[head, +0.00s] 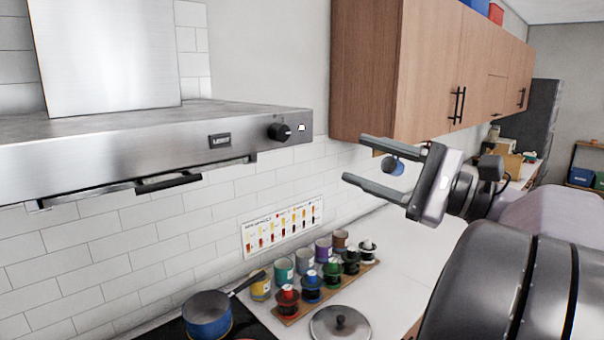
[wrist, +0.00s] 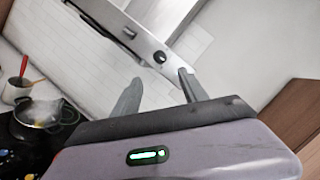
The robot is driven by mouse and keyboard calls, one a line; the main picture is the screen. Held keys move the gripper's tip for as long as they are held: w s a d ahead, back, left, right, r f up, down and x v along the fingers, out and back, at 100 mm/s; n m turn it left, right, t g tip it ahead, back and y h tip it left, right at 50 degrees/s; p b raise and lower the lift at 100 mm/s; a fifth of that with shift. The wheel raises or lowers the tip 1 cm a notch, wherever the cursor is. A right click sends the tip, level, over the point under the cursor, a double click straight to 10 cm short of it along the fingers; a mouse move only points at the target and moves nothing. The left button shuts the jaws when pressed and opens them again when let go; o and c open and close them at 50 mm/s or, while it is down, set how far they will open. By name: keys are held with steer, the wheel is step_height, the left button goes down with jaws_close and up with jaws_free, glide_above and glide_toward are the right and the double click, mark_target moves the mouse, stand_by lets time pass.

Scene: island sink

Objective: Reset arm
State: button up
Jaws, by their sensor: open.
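My gripper (head: 353,163) is raised in the air over the counter, right of the range hood and in front of the wall cabinets in the head view. Its two fingers are spread apart and point left. Nothing is held between them; a blue round thing (head: 392,166) shows in the gap, and I cannot tell how far behind it is. In the wrist view my gripper (wrist: 158,82) also has its fingers apart, with white tiled wall and the hood behind them.
The steel range hood (head: 220,140) juts out at left. Wooden wall cabinets (head: 400,70) hang behind my gripper. Below are a blue pot (head: 207,318) on the stove, a glass lid (head: 340,326), and a wooden rack (head: 291,318) with several coloured jars. The white counter (head: 408,235) has clear room.

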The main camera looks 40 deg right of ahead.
steer(key=v, duration=0.3)
steer(key=shift+s, duration=0.1)
steer(key=w+a+f+n+g+y+b, duration=0.1)
steer(key=w+a+f+n+g+b, duration=0.25)
steer(key=a+f, duration=0.55)
steer(key=w+a+f+n+g+y+b, duration=0.25)
steer(key=w+a+f+g, duration=0.2)
steer(key=a+f, duration=0.45)
steer(key=s+a+f+n+g+h+b, duration=0.1)
steer(key=s+a+f+n+h+b, duration=0.1)
steer(key=f, duration=0.6)
steer(key=s+a+f+n+g+h+b, duration=0.2)
steer(key=a+f+n, duration=0.3)
steer(key=a+f, duration=0.3)
steer(key=s+a+f+n+g+h+b, duration=0.2)
steer(key=s+a+f+n+h+b, duration=0.1)
steer(key=f, duration=0.6)
steer(key=shift+s+a+n+h+b, duration=0.45)
steer(key=shift+s+a+n, duration=0.35)
steer(key=shift+a, duration=0.4)
